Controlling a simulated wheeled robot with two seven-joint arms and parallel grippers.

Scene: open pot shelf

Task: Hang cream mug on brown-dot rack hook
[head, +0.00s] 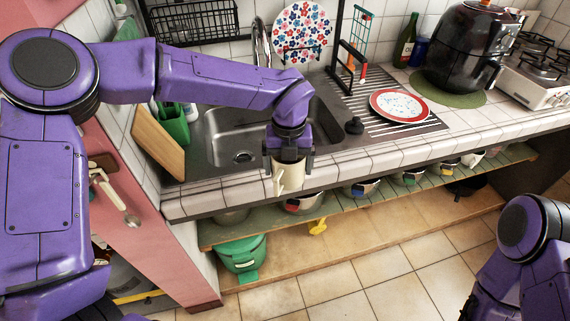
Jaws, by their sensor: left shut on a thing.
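The cream mug (291,178) is in my left gripper (288,160), which is shut on its upper part. The mug hangs below the gripper at the front edge of the counter, by the sink, and looks roughly upright. Its handle shows on the side facing me, and the gripper covers its rim. A dark wire rack (192,22) is on the wall at the back left. I cannot make out a brown dot or tell which hook carries it. My right arm shows at the lower right, but its fingertips do not show.
The sink (237,135) lies behind the mug, with a wooden board (160,143) to its left. A red-rimmed plate (399,106) and a black air fryer (467,48) are to the right. Several pots stand on the low shelf (340,207) under the counter. A green bin (241,257) sits below.

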